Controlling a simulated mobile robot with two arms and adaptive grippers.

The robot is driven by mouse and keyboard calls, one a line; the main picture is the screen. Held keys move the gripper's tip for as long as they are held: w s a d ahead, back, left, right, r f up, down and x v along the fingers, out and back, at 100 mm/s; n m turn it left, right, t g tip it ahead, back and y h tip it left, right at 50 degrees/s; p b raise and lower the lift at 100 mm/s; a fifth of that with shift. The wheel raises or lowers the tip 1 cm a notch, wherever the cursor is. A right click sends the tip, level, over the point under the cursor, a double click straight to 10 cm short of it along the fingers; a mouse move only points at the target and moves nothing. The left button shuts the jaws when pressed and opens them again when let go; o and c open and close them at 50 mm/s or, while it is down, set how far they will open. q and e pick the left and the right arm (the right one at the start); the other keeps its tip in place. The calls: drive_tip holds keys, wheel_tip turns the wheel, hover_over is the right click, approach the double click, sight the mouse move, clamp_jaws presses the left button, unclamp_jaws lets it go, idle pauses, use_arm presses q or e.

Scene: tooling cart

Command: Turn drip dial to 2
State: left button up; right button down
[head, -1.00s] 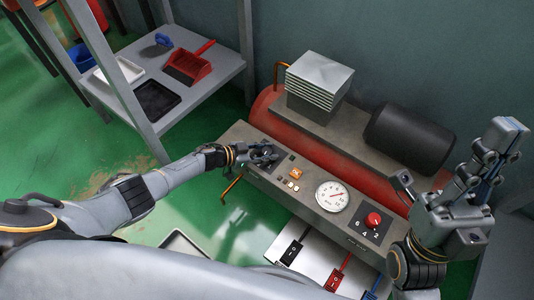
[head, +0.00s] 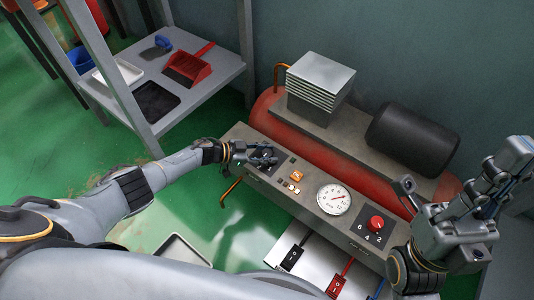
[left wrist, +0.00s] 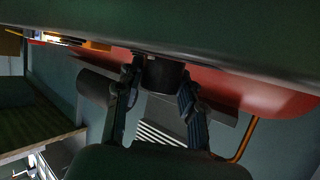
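A grey control panel (head: 325,228) runs along the front of a red compressor. A black dial (head: 266,156) is at its left end, mostly hidden by my left gripper (head: 268,154). In the left wrist view the dial's dark round body (left wrist: 163,74) sits between the two fingers of the left gripper (left wrist: 160,92), which appear to touch its sides. I cannot read its scale. A red dial (head: 376,222) marked 6, 4, 2 is at the right end of the panel, apart from both grippers. My right gripper (head: 508,178) is raised at the right, empty, its fingers apart.
A pressure gauge (head: 333,199) and small orange-lit buttons (head: 296,176) sit between the dials. Black, red and blue levers are on a white panel (head: 315,250) below. The red tank (head: 265,106), finned block (head: 320,82) and black cylinder (head: 412,137) stand behind. A shelf (head: 215,85) is at the left.

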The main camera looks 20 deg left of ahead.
use_arm(q)
drive_tip(key=o, duration=0.3)
drive_tip(key=v, duration=1.2)
drive_tip(key=shift+w, duration=0.1)
